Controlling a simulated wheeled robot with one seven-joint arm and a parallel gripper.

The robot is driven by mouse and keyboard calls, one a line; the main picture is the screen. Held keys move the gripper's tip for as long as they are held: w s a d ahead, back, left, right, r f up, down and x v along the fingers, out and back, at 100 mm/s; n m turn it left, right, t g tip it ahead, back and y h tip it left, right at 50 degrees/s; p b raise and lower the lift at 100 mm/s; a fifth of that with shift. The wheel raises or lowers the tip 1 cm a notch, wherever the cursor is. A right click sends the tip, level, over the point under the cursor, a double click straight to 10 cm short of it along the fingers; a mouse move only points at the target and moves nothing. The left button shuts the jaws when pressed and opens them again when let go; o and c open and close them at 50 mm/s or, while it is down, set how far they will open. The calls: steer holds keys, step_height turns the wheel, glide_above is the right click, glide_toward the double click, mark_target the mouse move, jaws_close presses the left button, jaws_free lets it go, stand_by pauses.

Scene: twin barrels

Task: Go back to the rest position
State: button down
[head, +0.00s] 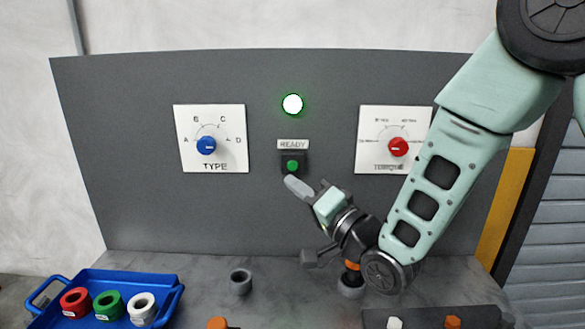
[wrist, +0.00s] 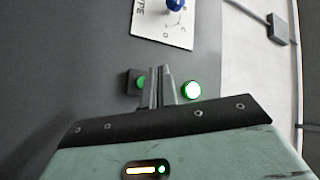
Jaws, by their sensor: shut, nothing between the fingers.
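My gripper (head: 297,186) is shut and empty in front of the dark grey panel (head: 130,130). In the head view its tip is just below the green button (head: 292,165) under the READY label. In the wrist view the closed fingers (wrist: 162,88) lie between the green button (wrist: 142,83) and the lit lamp (wrist: 192,90). I cannot tell whether the fingertips touch the panel. My arm reaches in from the upper right and covers part of the right-hand dial plate.
The panel carries a blue TYPE knob (head: 206,145), a red knob (head: 398,147) and a glowing lamp (head: 292,104). On the bench stand a blue tray (head: 130,277) with red, green and white rings, a grey cup (head: 241,281) and a dark block (head: 480,316) with pegs.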

stand_by(0.4)
steer(key=s+d+f+n+g+h, duration=0.3)
steer(key=s+d+g+h, duration=0.1)
steer(key=s, duration=0.5)
steer(key=s+d+f+n+g+h, duration=0.3)
steer(key=s+g, duration=0.3)
steer(key=s, duration=0.4)
steer(key=s+d+f+n+g+h, duration=0.3)
steer(key=s+d+n+g+h, duration=0.1)
steer(key=s, duration=0.5)
steer(key=shift+s+d+n+g+h, duration=0.2)
steer(key=shift+d+n+g+h, duration=0.2)
steer(key=shift+d+g+h, duration=0.55)
steer(key=shift+a+t, duration=0.15)
steer(key=shift+t, duration=0.1)
